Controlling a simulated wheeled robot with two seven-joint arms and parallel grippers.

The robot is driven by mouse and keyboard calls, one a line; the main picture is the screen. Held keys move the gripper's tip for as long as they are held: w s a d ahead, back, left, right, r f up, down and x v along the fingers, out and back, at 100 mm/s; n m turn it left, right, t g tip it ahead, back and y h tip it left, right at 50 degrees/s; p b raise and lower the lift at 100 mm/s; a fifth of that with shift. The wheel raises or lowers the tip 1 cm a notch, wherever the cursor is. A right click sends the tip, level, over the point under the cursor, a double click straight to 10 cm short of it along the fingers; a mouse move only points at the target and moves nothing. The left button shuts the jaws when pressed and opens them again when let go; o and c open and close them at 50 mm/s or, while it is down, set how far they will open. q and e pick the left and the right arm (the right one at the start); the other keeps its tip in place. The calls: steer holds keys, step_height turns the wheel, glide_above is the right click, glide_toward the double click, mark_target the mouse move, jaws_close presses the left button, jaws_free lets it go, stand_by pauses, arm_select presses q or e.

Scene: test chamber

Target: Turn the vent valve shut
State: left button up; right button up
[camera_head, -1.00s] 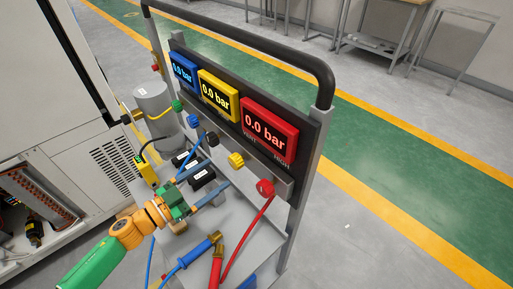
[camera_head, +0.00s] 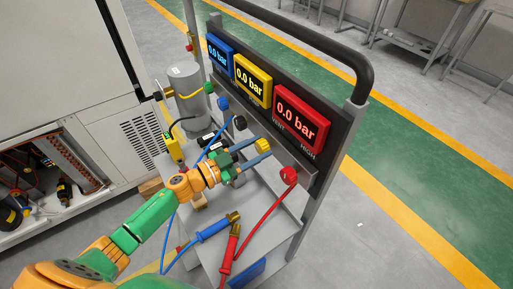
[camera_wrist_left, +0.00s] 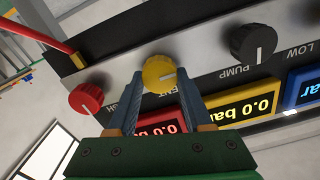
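The vent valve is a yellow knob (camera_head: 263,145) on the sloped grey strip below the gauge displays. My right gripper is not in view.
A red knob (camera_head: 289,174) and a black knob (camera_head: 240,122) flank the yellow one. Blue, yellow and red displays (camera_head: 301,119) above read 0.0 bar. Blue and red hoses (camera_head: 231,243) lie on the cart below. A grey cylinder (camera_head: 187,95) stands at left.

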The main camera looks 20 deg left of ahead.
arm_select(q)
jaws_close()
steer(key=m, duration=0.4)
steer(key=shift+f+m+b, duration=0.1)
steer(key=shift+m+b, duration=0.25)
steer(key=shift+m, duration=0.05)
steer(key=m+b, duration=0.1)
steer(key=m, duration=0.2)
steer(key=shift+m, duration=0.4)
steer(key=m+b, duration=0.1)
steer(key=m, duration=0.4)
steer(key=shift+s+d+f, duration=0.1)
steer(key=shift+m+b, duration=0.9)
steer(key=shift+m, duration=1.2)
